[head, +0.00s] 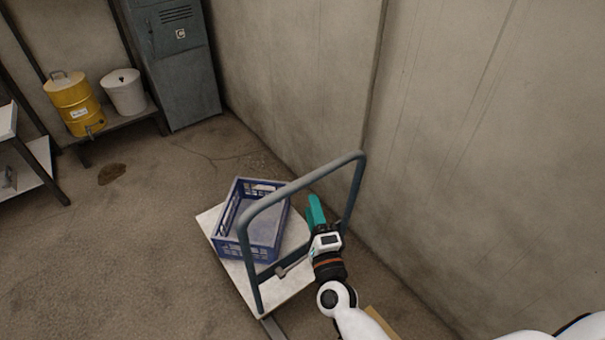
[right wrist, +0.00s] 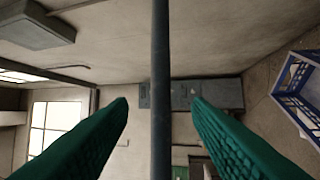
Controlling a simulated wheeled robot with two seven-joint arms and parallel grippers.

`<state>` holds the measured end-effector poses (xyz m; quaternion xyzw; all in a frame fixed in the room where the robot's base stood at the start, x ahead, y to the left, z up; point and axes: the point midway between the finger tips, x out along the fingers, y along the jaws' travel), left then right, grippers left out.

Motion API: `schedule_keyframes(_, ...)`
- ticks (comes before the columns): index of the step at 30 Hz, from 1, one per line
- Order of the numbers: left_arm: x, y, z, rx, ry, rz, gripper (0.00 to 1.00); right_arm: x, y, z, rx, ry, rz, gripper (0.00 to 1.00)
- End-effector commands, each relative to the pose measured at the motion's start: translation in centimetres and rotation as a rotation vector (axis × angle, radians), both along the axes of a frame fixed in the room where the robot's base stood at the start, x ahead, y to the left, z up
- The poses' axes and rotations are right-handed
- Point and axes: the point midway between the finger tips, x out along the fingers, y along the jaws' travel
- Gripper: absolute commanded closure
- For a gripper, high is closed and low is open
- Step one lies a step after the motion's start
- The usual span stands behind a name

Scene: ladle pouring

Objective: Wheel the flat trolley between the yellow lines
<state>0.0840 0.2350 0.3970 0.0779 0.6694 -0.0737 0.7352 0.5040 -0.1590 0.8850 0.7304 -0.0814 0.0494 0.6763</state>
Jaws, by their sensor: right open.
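The flat trolley (head: 296,232) stands on the concrete floor near the right wall. Its grey-green tubular handle (head: 300,184) rises at the near end. My right gripper (head: 316,208) is beside the handle's top bar, with its green fingers pointing up in the head view. In the right wrist view the handle bar (right wrist: 161,90) runs between the two open fingers, with a gap on each side. My left gripper is out of view. No yellow lines can be made out; a small tan-yellow patch (head: 385,322) shows beside my right arm, and I cannot tell what it is.
A blue crate (head: 246,249) sits on the trolley deck. A grey locker (head: 180,75), a yellow drum (head: 74,104) and a white bucket (head: 124,93) on a low bench stand at the back left. The wall runs close along the right. The floor at left is open.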

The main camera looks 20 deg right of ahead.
Motion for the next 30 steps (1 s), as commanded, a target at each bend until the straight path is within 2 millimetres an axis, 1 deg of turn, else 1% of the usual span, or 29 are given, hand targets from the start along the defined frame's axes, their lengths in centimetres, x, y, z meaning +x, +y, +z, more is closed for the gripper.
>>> schedule_keyframes(1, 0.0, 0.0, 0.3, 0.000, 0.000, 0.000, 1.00, 1.0, 0.0, 0.5, 0.000, -0.003, 0.000, 0.55)
schedule_keyframes(2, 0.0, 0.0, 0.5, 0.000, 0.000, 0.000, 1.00, 1.6, -0.1, 0.7, -0.001, -0.004, -0.001, 0.55)
schedule_keyframes(9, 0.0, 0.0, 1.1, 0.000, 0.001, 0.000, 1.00, 6.4, -0.3, 1.4, -0.004, -0.001, 0.000, 0.55)
schedule_keyframes(12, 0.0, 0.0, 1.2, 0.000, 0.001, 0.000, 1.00, 7.9, -0.4, 1.6, -0.005, -0.001, 0.000, 0.55)
schedule_keyframes(15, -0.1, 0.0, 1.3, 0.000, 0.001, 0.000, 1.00, 9.0, -0.5, 1.7, -0.005, 0.000, 0.001, 0.55)
schedule_keyframes(20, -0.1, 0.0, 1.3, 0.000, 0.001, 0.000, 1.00, 9.9, -0.5, 1.8, -0.005, 0.001, 0.000, 0.55)
schedule_keyframes(28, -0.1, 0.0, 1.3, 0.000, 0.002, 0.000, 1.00, 9.9, -0.5, 1.8, -0.005, 0.002, 0.000, 0.55)
schedule_keyframes(30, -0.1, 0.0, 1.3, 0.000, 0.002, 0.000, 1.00, 9.9, -0.5, 1.8, -0.005, 0.002, 0.000, 0.66)
